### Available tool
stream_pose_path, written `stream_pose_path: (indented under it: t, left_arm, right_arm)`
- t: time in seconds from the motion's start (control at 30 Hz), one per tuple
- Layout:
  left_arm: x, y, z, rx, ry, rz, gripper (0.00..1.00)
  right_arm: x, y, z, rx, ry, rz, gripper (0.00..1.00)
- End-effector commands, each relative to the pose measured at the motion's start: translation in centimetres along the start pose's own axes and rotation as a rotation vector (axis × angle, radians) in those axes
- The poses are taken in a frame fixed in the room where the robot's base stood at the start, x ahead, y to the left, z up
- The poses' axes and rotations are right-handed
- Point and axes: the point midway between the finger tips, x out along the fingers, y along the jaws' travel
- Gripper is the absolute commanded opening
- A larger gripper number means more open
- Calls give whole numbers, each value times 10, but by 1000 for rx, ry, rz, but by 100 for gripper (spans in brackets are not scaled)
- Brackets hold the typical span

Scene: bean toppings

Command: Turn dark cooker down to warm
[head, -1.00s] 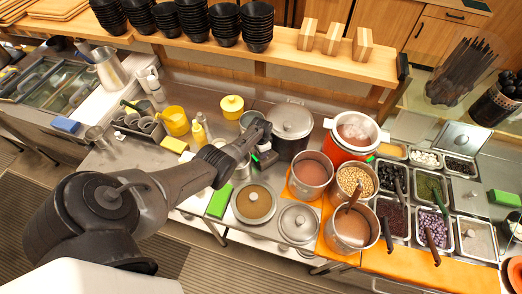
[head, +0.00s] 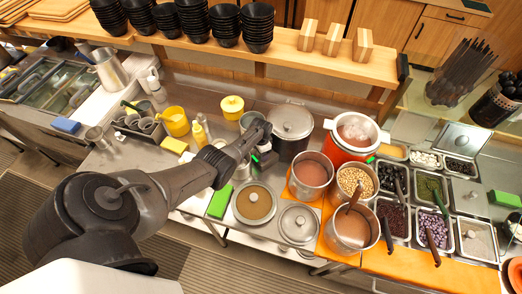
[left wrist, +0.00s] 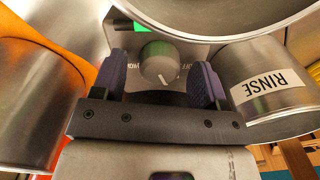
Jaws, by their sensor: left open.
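The dark cooker (head: 290,141) stands at the back of the counter, with a silver lid on top. In the left wrist view its round grey control knob (left wrist: 159,63) sits on a metal panel, with a pale pointer line toward the picture's bottom. Printed words beside the knob are partly hidden; the one on the right looks like OFF, upside down. My left gripper (left wrist: 160,78) is open, one finger on each side of the knob, with gaps visible. In the head view my left wrist (head: 257,130) is beside the cooker and hides its front. My right gripper is out of view.
A metal can labelled RINSE (left wrist: 268,85) stands close to the right finger in the wrist view. Another metal pot (left wrist: 35,105) is close on the left. The orange-red cooker (head: 345,150) and steel pots crowd the counter to the right.

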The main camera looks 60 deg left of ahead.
Motion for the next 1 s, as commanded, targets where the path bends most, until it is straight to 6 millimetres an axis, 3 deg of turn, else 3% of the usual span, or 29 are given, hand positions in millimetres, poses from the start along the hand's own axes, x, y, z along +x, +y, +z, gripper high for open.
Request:
stream_pose_path:
  t: [0.17, 0.47, 0.8, 1.0]
  left_arm:
    - [-12, 0, 0, 0, 1, -1, 67]
    - [-64, 0, 0, 2, 1, -3, 67]
    - [-115, 0, 0, 0, 1, -3, 67]
    - [-132, 0, 0, 0, 1, -1, 67]
  right_arm:
    - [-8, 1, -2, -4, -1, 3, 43]
    - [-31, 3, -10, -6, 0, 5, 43]
    - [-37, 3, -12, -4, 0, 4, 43]
    - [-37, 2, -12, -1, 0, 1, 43]
